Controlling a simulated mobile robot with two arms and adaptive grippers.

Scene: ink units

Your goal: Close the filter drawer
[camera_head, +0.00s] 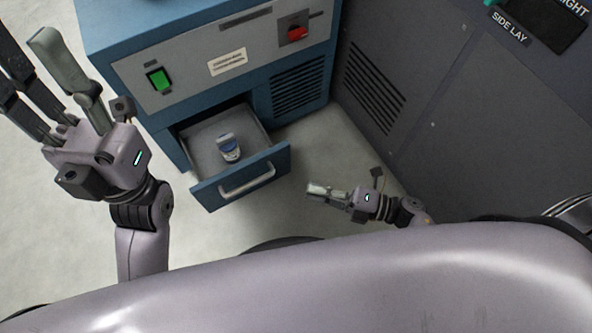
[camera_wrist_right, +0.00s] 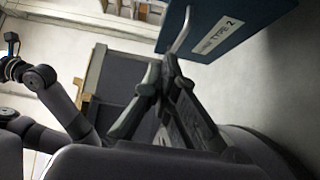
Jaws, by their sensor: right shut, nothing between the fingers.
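The filter drawer (camera_head: 207,192) is pulled out from the lower part of a blue cabinet (camera_head: 108,32). Its blue front carries a pale bar handle (camera_head: 247,182), and a small white and blue item (camera_head: 229,148) stands inside. My right gripper (camera_head: 311,189) is shut and empty, to the right of the drawer front and apart from it. In the right wrist view the gripper fingers (camera_wrist_right: 161,68) are below the drawer front (camera_wrist_right: 207,30), which bears a "TYPE 2" label. My left gripper (camera_head: 27,50) is open and empty, raised at the left, away from the drawer.
The cabinet's grey panel (camera_head: 205,69) has a green switch (camera_head: 159,79) and a red knob (camera_head: 296,33). A dark grey machine (camera_head: 440,85) with vents stands at the right. Pale floor (camera_head: 320,150) lies free between drawer and machine.

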